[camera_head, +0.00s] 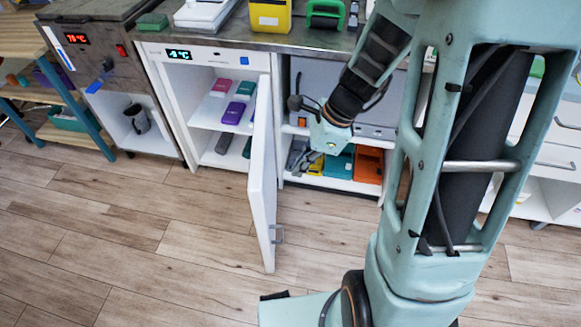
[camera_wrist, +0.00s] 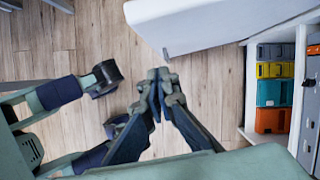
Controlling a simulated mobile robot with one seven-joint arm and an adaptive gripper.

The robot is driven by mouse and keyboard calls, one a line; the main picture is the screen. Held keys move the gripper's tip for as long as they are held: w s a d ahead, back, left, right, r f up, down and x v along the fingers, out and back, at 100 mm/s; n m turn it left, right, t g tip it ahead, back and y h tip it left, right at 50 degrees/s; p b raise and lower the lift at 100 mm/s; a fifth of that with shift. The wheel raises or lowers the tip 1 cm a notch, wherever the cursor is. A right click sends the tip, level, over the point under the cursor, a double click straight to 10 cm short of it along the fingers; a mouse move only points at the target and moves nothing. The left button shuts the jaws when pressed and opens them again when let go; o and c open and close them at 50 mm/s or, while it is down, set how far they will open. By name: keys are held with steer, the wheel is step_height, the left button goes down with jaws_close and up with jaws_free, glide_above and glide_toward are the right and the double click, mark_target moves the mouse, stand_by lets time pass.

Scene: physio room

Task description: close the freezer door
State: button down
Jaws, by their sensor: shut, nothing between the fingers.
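The freezer (camera_head: 215,54) is the white unit under the counter with a lit temperature display. Its white door (camera_head: 262,165) stands wide open, swung out into the room on the right side of the opening. A grey handle (camera_head: 277,234) sits low near the door's free edge. In the wrist view the door (camera_wrist: 215,22) is a white slab at the top. My gripper (camera_wrist: 160,76) is shut and empty over the floor, just below the slab's end in the picture; I cannot tell whether they touch.
Purple, pink and green packs (camera_head: 234,112) lie on the freezer's shelf. An open shelf with teal and orange bins (camera_head: 368,165) is right of the door, near my wrist. A metal cabinet (camera_head: 110,70) stands left. The wooden floor (camera_head: 150,235) in front is clear.

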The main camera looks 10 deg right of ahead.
steer(key=w+a+f+b, duration=0.1)
steer(key=a+f+b, duration=0.1)
steer(key=a+f, duration=0.5)
steer(key=shift+f+b, duration=0.15)
steer(key=shift+b, duration=0.15)
